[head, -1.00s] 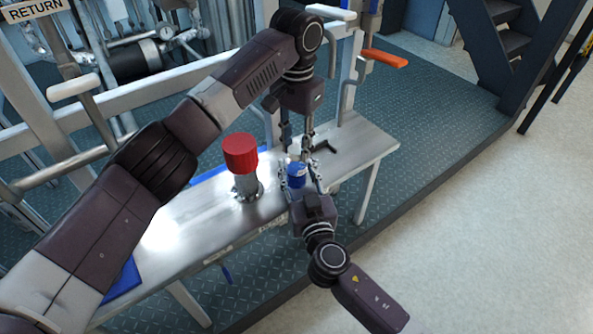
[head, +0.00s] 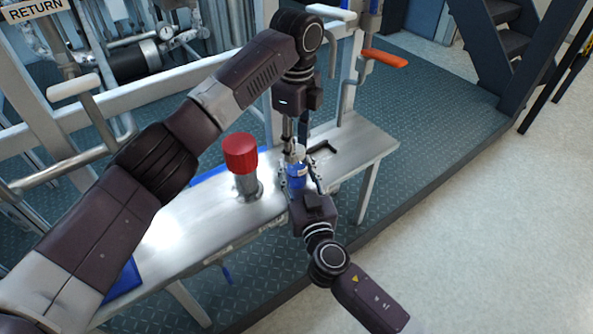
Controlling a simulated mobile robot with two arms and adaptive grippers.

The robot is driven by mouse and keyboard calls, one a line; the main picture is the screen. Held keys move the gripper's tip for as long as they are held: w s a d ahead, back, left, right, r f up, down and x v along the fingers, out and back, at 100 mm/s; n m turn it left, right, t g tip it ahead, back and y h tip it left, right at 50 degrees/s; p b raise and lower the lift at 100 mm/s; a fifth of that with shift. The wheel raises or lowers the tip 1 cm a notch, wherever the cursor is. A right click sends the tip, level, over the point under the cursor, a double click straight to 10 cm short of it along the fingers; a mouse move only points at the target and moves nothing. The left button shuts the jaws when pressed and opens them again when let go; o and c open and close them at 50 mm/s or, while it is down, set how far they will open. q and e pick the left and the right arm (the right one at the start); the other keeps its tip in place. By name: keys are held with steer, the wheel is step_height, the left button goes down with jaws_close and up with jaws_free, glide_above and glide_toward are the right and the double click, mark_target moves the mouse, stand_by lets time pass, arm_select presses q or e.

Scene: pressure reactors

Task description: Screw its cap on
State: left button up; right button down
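A small blue bottle (head: 297,180) is upright between the fingers of my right gripper (head: 299,172), just above or at the bench's front edge; I cannot tell if it touches the bench. My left gripper (head: 296,147) points straight down from above, its fingers close together. A small pale piece, seemingly the cap (head: 297,153), is at its fingertips, right over the bottle's top. The fingers partly hide it, and I cannot tell whether the cap touches the bottle.
A metal bench (head: 215,208) carries a reactor with a red top (head: 240,153) just left of the grippers. A black angled part (head: 322,147) lies behind on the right. An orange handle (head: 385,58) and frame rails stand behind. The bench's right end is clear.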

arm_select(q)
steer(key=shift+o, duration=1.2)
steer(key=shift+r, duration=0.1)
steer(key=shift+r, duration=2.2)
steer(key=n, duration=0.2)
steer(key=r+n, duration=0.1)
steer(key=n, duration=0.5)
steer(key=shift+r+n, duration=0.4)
steer(key=n, duration=0.2)
steer(key=r+n, duration=0.1)
steer(key=n, duration=0.6)
steer(key=shift+r, duration=0.3)
